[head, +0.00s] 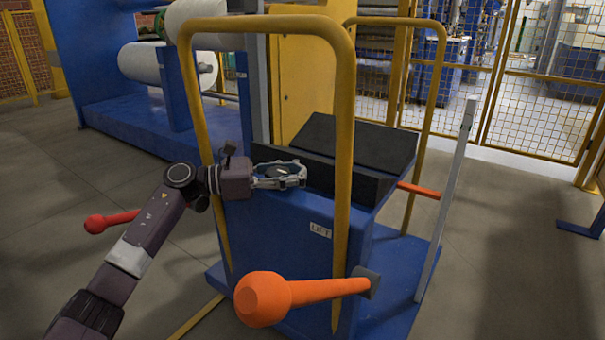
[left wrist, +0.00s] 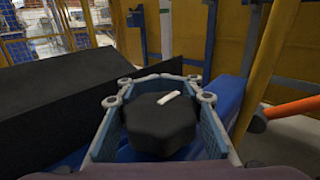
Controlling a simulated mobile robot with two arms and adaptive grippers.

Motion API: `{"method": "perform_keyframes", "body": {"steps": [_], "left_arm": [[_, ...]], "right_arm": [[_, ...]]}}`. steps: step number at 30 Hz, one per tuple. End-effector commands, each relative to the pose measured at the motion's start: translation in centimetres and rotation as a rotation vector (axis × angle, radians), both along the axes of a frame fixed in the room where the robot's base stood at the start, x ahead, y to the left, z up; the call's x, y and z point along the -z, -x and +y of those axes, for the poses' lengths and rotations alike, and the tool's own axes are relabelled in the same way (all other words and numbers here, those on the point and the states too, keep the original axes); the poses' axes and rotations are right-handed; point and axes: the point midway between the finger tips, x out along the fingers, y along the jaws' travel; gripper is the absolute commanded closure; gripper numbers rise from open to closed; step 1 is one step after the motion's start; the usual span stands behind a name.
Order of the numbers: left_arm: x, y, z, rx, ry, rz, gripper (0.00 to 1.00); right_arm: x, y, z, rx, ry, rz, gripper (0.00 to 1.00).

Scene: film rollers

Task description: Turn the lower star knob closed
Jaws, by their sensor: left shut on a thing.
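A dark star knob (left wrist: 160,125) with a short white mark on top sits between the fingers of my left gripper (left wrist: 162,85) in the left wrist view. The fingers lie along both sides of the knob and are shut on it. In the head view, my left gripper (head: 292,174) reaches in from the left over the top of the blue machine body (head: 285,232), with the knob (head: 279,170) partly hidden between its fingers. This is the only star knob I can make out. My right gripper is not in view.
Yellow tube rails (head: 345,120) stand around the blue body, close to my left gripper. Black sloped blocks (head: 360,145) lie just beyond it. An orange ball-ended lever (head: 262,298) juts out in front, and a red handle (head: 97,223) shows at left.

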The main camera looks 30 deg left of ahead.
Motion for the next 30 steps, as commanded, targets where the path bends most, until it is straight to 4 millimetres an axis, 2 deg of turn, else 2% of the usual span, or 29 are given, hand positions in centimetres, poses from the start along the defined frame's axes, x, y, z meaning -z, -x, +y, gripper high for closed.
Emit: {"method": "perform_keyframes", "body": {"steps": [1,6,17,20,30], "left_arm": [[0.0,0.0,0.1,-0.002,-0.001,0.001,0.77],[0.0,0.0,0.1,-0.002,-0.001,0.001,0.58],[0.1,0.2,0.4,-0.002,0.000,0.001,0.57],[0.1,1.0,1.4,-0.004,-0.001,0.002,0.57],[0.2,5.5,6.8,-0.005,0.000,0.004,0.57]], "right_arm": [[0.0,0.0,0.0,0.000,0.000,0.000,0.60],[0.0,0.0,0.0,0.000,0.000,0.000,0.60],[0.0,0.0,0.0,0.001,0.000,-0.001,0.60],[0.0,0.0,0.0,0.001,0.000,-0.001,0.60],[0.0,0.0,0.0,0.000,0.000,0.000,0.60]]}}
